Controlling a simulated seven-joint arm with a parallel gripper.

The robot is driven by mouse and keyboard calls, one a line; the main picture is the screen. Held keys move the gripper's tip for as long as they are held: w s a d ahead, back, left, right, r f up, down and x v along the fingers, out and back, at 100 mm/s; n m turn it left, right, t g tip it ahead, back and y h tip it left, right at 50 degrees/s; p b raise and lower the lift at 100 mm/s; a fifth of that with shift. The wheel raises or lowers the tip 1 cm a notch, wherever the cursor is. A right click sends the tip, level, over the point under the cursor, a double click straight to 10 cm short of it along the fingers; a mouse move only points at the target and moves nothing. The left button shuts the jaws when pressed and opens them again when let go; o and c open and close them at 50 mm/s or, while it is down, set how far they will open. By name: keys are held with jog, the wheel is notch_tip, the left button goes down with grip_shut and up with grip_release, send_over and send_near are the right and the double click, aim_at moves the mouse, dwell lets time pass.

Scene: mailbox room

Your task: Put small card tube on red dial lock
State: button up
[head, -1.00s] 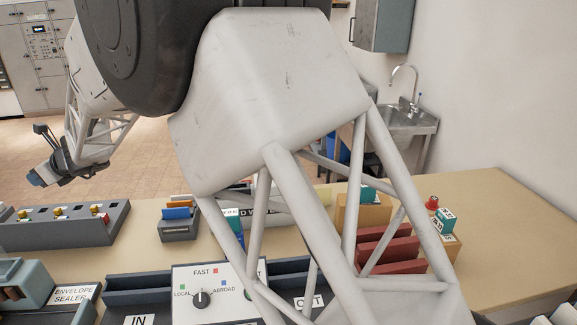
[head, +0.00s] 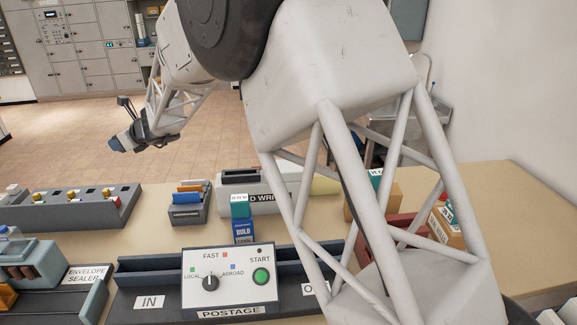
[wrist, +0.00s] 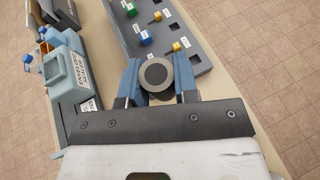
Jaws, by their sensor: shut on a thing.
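My gripper (wrist: 157,80) has blue fingers shut on a short round tube (wrist: 156,74), seen end-on in the wrist view with a pale ring and grey middle; it looks like the small card tube. In the head view my gripper (head: 118,143) hangs at the left, beyond the table's far edge, and what it holds is too small to make out. A long grey rack (head: 115,216) on the table carries several small knobs. A small red patch (head: 106,198) near its right end may be the red dial lock; in the wrist view I cannot pick it out.
An envelope sealer (head: 35,260) stands at the front left. The postage machine (head: 228,275) stands at the front middle. Blue-and-orange folders (head: 188,195) sit in a holder right of the rack. My arm hides part of the table's right side.

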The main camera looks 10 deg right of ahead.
jog(key=w+d+f+m+t+h, duration=0.15)
jog(key=w+d, duration=0.35)
jog(key=d, duration=1.3)
jog(key=w+d+f+m+t+h, duration=0.1)
jog(key=w+d+f+m+t, duration=0.35)
jog(key=d, duration=1.45)
jog(key=w+d+n+g+h, duration=0.1)
jog(key=w+d, duration=0.6)
jog(key=d, duration=1.1)
jog(key=s+d+f+m+t+h, duration=0.1)
jog(key=s+d+f+m, duration=0.15)
jog(key=d, duration=1.15)
jog(key=s+d+f+m+t+h, duration=0.1)
jog(key=s+d+h, duration=0.15)
jog(key=d, duration=1.15)
jog(key=s+d+m+h, duration=0.1)
jog(key=s+d, duration=0.3)
jog(key=d, duration=0.4)
jog(key=s+d+f, duration=0.1)
jog(key=s+d, duration=0.4)
jog(key=d, duration=0.4)
jog(key=s+d+f+m+t+h, duration=0.1)
jog(key=s+d, duration=0.4)
jog(key=d, duration=0.4)
jog(key=shift+s+f+m+h, duration=0.15)
jog(key=shift+f+m+h, duration=0.05)
jog(key=shift+m+h, duration=0.15)
jog(key=shift+a, duration=0.1)
jog(key=shift+f, duration=3.15)
